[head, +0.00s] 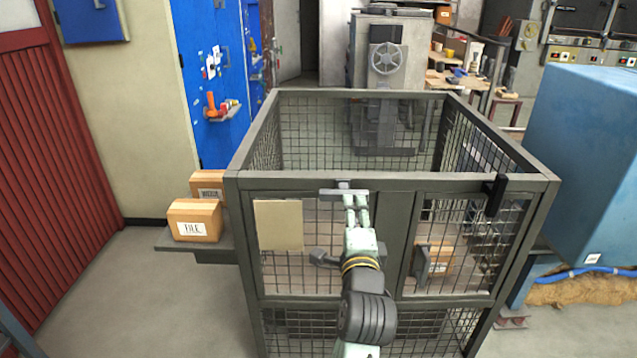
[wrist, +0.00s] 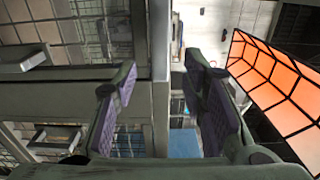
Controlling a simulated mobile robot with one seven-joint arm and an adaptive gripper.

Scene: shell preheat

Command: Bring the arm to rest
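My arm reaches up the front of a dark metal mesh cage in the head view. My gripper (head: 356,203) is at the cage's upper front rail, just below a flat grey bar handle (head: 343,191). Contact with the handle cannot be told. The wrist view shows my gripper (wrist: 153,78) with its two purple-padded fingers apart and no object held between them. A pale metal post (wrist: 160,60) shows beyond the gap. The cage (head: 390,183) has an open top and mesh front panels.
Cardboard boxes (head: 194,220) sit on a side shelf (head: 228,247) at the cage's left. Another box (head: 438,260) shows behind the right mesh panel. A blue cabinet (head: 590,150) stands close on the right. An orange gridded panel (wrist: 268,83) shows in the wrist view. Floor at left is clear.

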